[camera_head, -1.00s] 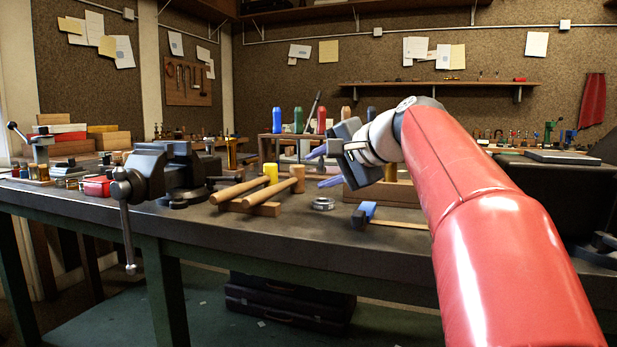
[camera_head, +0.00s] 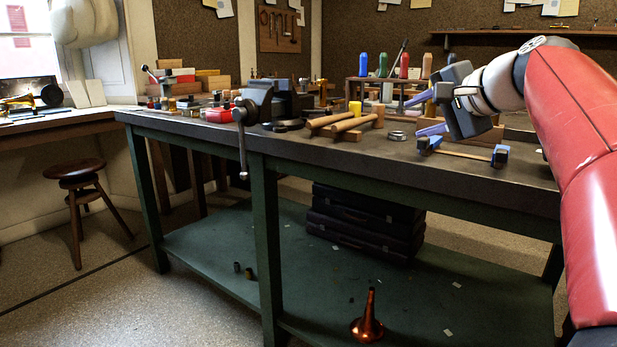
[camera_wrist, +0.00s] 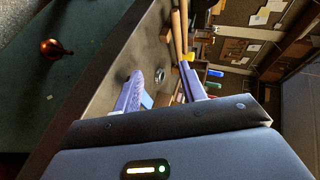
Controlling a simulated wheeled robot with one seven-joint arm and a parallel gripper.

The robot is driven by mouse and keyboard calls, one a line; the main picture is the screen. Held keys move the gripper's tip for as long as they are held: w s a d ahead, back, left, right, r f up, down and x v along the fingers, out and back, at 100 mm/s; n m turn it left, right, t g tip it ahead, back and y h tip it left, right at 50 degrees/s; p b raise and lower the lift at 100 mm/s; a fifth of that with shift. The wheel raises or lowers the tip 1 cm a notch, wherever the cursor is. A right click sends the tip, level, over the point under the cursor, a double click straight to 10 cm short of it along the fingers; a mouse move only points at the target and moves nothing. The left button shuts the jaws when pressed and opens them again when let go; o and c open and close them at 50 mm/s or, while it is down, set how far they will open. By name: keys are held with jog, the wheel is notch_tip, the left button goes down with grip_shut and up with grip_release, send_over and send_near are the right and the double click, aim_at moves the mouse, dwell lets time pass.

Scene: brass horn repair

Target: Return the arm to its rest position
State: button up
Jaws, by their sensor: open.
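My gripper (camera_head: 421,114) is at the right of the head view, above the back part of the workbench (camera_head: 330,150). Its two bluish fingers are apart, with nothing between them. The fingers also show in the wrist view (camera_wrist: 163,88), spread apart. My red-sleeved arm reaches in from the right edge, raised over the bench. A blue-ended tool with a wooden bar (camera_head: 463,152) lies on the bench below the gripper, apart from it as far as I can tell.
A dark vise (camera_head: 262,103) is clamped at the bench front. Wooden mallets (camera_head: 345,122) and a metal ring (camera_head: 397,136) lie beside it. A rack holds coloured handles (camera_head: 383,65). A copper horn bell (camera_head: 367,320) stands on the green lower shelf (camera_head: 200,262). A stool (camera_head: 75,172) stands left; floor there is clear.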

jog(key=s+a+f+n+g+h, duration=0.1)
jog(key=s+f+n+g+h, duration=0.1)
jog(key=s+f, duration=0.7)
jog(key=s+a+f+n+g+h+p, duration=0.1)
jog(key=s+a+f+n+g+h, duration=0.1)
jog(key=s+f+n, duration=0.3)
jog(key=s+a+f+n+g+h, duration=0.2)
jog(key=s+f+n, duration=0.1)
jog(key=s+f, duration=1)
notch_tip(320, 180, down, 5)
jog(key=shift+s+f+p, duration=0.1)
jog(key=shift+s+p, duration=0.15)
jog(key=shift+p, duration=0.1)
jog(key=shift+c, duration=0.5)
jog(key=shift+d, duration=0.2)
